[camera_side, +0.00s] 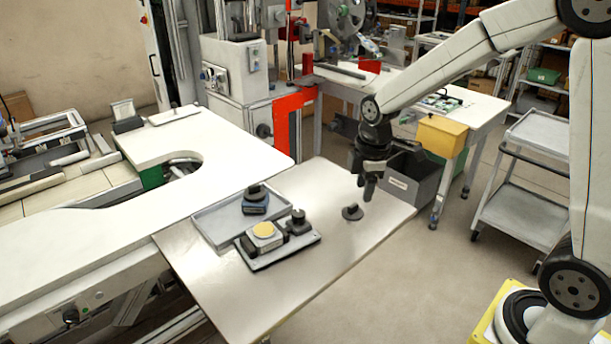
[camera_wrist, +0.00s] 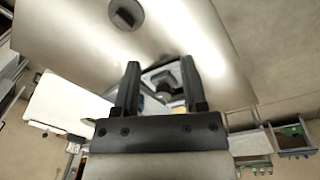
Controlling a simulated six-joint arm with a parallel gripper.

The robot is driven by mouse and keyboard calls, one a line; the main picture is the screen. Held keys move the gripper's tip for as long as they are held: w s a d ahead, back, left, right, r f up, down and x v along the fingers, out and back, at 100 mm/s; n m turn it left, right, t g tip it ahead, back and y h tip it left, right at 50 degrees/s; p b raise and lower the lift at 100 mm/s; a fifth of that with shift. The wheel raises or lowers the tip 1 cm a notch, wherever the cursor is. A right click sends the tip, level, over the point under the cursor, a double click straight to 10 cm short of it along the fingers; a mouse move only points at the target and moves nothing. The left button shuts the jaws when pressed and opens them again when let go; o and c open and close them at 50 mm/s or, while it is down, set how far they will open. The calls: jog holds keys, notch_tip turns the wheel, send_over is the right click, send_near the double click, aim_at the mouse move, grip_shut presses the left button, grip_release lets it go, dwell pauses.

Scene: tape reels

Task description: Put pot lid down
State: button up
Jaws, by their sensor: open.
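The pot lid appears to be the small dark disc with a knob (camera_side: 352,212), lying on the pale tabletop (camera_side: 300,285) near its right side. It also shows at the top of the wrist view (camera_wrist: 126,14), beyond the fingertips. My gripper (camera_side: 367,190) is open and empty, above the table and slightly to the right of the disc in the side view. In the wrist view the two fingers (camera_wrist: 160,64) stand apart, and the disc is not between them. A grey plate (camera_side: 280,252) on the table carries a yellow-topped part (camera_side: 264,230) and a dark knobbed part (camera_side: 298,222).
A grey tray (camera_side: 212,222) holding a blue and black part (camera_side: 255,199) sits behind the plate. A white bench (camera_side: 80,235) adjoins the table on the left. The tabletop around the disc and along the front is clear. A dark grey bin (camera_side: 415,178) stands beyond the table.

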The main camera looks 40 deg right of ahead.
jog(key=s+a+f+m, duration=0.2)
jog(key=s+m, duration=0.3)
jog(key=s+a+f+m+t, duration=0.1)
jog(key=s+a+f+m, duration=0.1)
jog(key=s+m, duration=0.3)
jog(key=shift+s+m+t, duration=0.25)
jog(key=shift+m+t, duration=0.05)
jog(key=shift+m, duration=0.4)
dwell(0.6)
